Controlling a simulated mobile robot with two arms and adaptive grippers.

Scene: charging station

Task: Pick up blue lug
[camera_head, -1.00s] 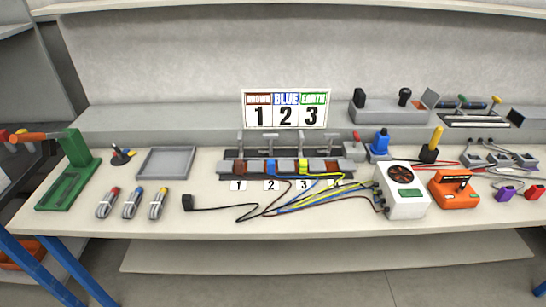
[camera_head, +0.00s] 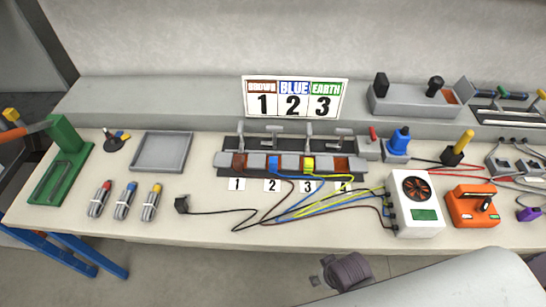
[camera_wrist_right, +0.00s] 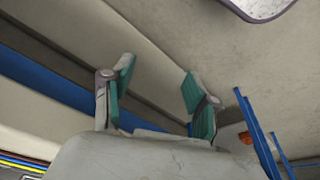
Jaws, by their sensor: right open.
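The likely blue lug is a grey bundle with a blue end (camera_head: 124,202), lying at the left front of the bench (camera_head: 200,215). It lies between a red-ended bundle (camera_head: 100,198) and a yellow-ended bundle (camera_head: 151,202). My right gripper (camera_wrist_right: 157,76) shows in the right wrist view with its two green-padded fingers apart and nothing between them. The bench underside and a blue beam lie beyond it. Part of my right arm shows at the lower right of the head view, in front of the bench and away from the bundles. My left gripper is not in view.
A grey tray (camera_head: 163,168) lies behind the bundles, and a green press (camera_head: 62,160) stands left. A black plug (camera_head: 181,205) with its cable lies to their right. A terminal block (camera_head: 290,163), a white box (camera_head: 415,203) and an orange device (camera_head: 472,205) stand further right.

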